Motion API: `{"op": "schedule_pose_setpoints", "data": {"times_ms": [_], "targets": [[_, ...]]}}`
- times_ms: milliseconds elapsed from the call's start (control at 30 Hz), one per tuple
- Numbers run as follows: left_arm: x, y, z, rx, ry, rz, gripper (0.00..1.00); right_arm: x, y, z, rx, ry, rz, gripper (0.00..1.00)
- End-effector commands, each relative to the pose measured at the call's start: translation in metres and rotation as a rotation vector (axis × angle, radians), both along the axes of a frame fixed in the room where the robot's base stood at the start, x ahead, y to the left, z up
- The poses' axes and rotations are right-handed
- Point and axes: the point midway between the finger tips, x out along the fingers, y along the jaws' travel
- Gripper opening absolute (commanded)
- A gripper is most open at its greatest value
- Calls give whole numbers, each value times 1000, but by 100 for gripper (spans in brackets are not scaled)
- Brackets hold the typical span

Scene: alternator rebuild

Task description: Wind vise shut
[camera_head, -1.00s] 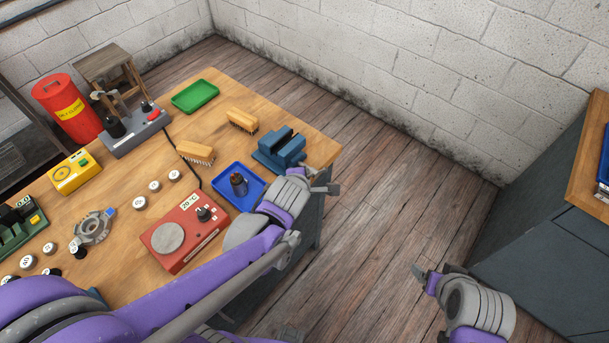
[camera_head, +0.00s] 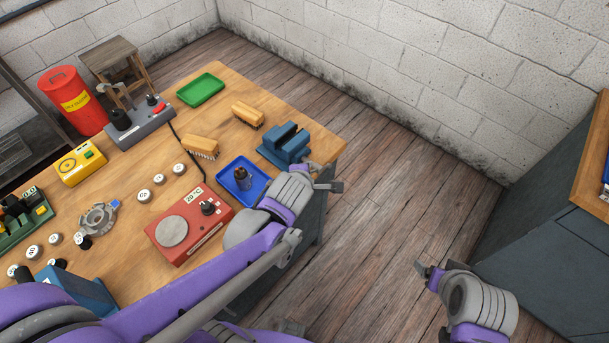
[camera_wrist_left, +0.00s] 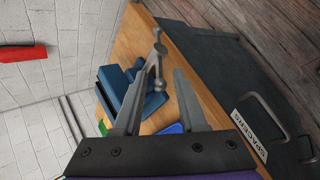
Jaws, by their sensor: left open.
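The blue vise (camera_head: 285,144) sits at the bench's right corner. In the left wrist view the vise (camera_wrist_left: 135,92) shows with its grey screw and cross handle (camera_wrist_left: 157,62) toward me. My left gripper (camera_head: 326,183) is at the bench edge just in front of the vise. In the left wrist view my left gripper (camera_wrist_left: 160,74) is open, and the handle appears between its fingers. I cannot tell whether they touch it. The gap between the vise jaws is hard to judge. My right gripper (camera_head: 428,270) hangs over the floor, away from the bench; its opening is unclear.
Beside the vise on the wooden bench (camera_head: 150,235) are a blue tray (camera_head: 259,190) with a dark part, two brushes (camera_head: 248,114) and a red heater box (camera_head: 183,236). A grey cabinet (camera_head: 525,255) stands right. Floor between is clear.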

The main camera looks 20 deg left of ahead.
Motion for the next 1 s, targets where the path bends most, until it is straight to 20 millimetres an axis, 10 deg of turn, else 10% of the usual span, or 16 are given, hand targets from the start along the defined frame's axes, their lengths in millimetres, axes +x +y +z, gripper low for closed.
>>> {"op": "schedule_pose_setpoints", "data": {"times_ms": [500, 1000], "targets": [[-52, -7, 56, -1, -4, -1, 41, 18, 0, 34, 0, -36, 0, 82], [-66, -9, 67, -1, 0, 0, 41, 22, 0, 39, 0, -42, 0, 82]]}}
